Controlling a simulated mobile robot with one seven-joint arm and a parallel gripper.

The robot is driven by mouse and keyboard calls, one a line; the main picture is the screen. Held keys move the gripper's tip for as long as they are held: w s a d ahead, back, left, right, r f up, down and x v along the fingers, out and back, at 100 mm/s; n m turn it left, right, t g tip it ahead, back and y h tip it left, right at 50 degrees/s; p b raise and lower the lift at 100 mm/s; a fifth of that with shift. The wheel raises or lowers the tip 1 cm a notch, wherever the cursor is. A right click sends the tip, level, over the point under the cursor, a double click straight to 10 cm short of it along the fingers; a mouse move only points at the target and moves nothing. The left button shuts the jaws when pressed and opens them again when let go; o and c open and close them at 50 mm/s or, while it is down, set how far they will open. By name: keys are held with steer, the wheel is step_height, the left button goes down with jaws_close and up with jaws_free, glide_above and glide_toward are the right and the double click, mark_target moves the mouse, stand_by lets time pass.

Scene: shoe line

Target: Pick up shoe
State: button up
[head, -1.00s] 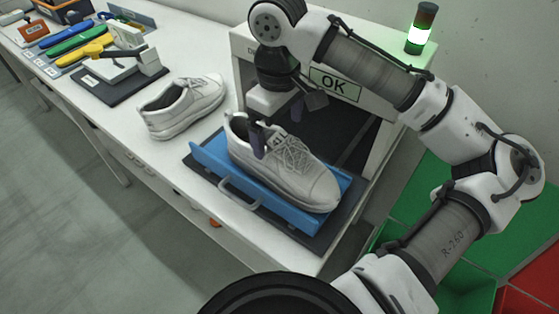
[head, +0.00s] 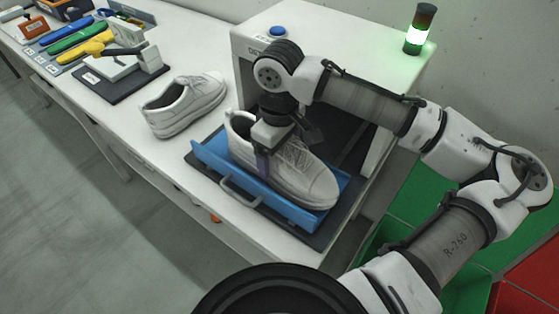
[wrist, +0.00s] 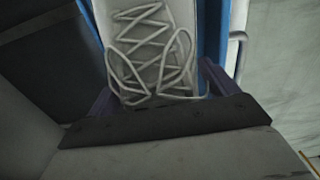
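A white lace-up shoe (head: 310,183) lies on a blue tray (head: 225,170) with a handle, at the mouth of a white inspection machine. My gripper (head: 278,158) is down over the shoe's lace area, pointing downward. One dark purple finger shows on the near side of the shoe; the far finger is hidden in the head view. In the wrist view, the shoe's laces (wrist: 150,50) lie between the two spread fingers of my gripper (wrist: 157,85). The fingers straddle the shoe, and no firm squeeze shows. A second white shoe (head: 183,105) sits on the table to the left.
The machine (head: 262,50) has a blue button and a lamp (head: 420,28) lit green. A white device on a dark mat (head: 120,90) and coloured tools (head: 75,38) stand at the upper left. Green and red bins (head: 520,285) are at the lower right.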

steer(key=c, duration=0.8)
steer(key=shift+r, duration=0.1)
step_height(320, 180, up, 20)
steer(key=shift+f+b, duration=0.1)
steer(key=shift+b, duration=0.7)
